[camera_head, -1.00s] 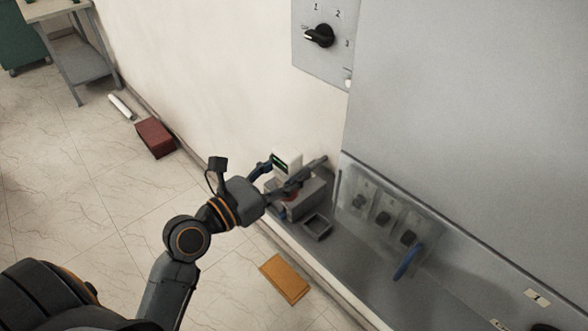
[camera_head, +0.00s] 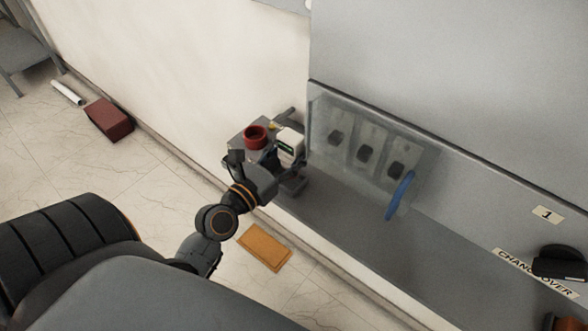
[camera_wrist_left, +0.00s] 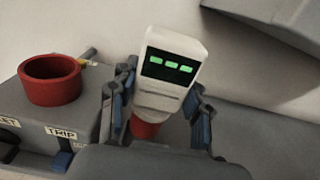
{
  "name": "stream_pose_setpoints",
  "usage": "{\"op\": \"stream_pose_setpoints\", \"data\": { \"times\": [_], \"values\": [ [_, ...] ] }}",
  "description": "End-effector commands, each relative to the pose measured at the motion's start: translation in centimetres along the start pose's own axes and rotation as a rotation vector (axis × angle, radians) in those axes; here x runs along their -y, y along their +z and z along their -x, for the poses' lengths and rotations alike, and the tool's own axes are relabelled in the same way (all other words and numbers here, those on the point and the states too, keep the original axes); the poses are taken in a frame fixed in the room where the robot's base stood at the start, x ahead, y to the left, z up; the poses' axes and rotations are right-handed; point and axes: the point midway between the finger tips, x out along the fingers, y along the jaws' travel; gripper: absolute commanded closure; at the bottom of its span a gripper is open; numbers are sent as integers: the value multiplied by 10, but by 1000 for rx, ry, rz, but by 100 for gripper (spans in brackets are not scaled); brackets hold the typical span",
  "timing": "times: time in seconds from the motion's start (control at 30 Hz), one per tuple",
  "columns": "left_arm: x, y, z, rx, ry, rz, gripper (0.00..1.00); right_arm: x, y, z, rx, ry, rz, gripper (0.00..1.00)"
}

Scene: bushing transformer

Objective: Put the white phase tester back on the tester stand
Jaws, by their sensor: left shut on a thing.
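The white phase tester (camera_head: 289,143) is held upright, slightly tilted, by my left gripper (camera_head: 279,163). In the left wrist view the tester (camera_wrist_left: 172,66) shows a dark screen with green marks and a red lower part between the fingers of my left gripper (camera_wrist_left: 162,95). The red ring-shaped cup (camera_head: 256,136) sits on a grey box, left of the tester; it also shows in the left wrist view (camera_wrist_left: 52,82), open and empty-looking. I cannot tell for sure which part is the tester stand. The tester's bottom is hidden. My right gripper is not in view.
A grey ledge (camera_head: 345,205) runs right from the grey box. A clear panel (camera_head: 350,140) covers several dark switches, with a blue handle (camera_head: 400,195) in front.

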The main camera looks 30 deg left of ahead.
Motion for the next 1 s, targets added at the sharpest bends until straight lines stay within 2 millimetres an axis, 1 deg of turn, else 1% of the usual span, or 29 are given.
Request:
{"op": "stream_pose_setpoints", "data": {
  "times": [0.2, 0.3, 0.6, 0.73, 0.77, 0.8, 0.83, 0.87, 1.0],
  "values": [
    [0, -30, 0, -2, -2, -2, 91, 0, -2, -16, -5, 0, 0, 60],
    [0, -40, 0, 0, -2, -1, 91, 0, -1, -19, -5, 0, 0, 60],
    [0, -40, 0, 2, 1, 1, 91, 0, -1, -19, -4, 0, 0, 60],
    [0, -45, 0, 1, 0, 1, 91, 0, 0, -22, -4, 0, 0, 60],
    [0, -44, 0, 0, 0, 2, 46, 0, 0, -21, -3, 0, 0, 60],
    [0, -44, 0, 0, 0, 2, 38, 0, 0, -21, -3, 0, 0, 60],
    [0, -44, 0, 0, 0, 1, 32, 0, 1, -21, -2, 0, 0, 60],
    [0, -44, 0, 0, 0, 1, 30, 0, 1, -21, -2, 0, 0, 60],
    [0, -44, 0, 0, 0, 1, 30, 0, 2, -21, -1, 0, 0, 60]
  ]
}}
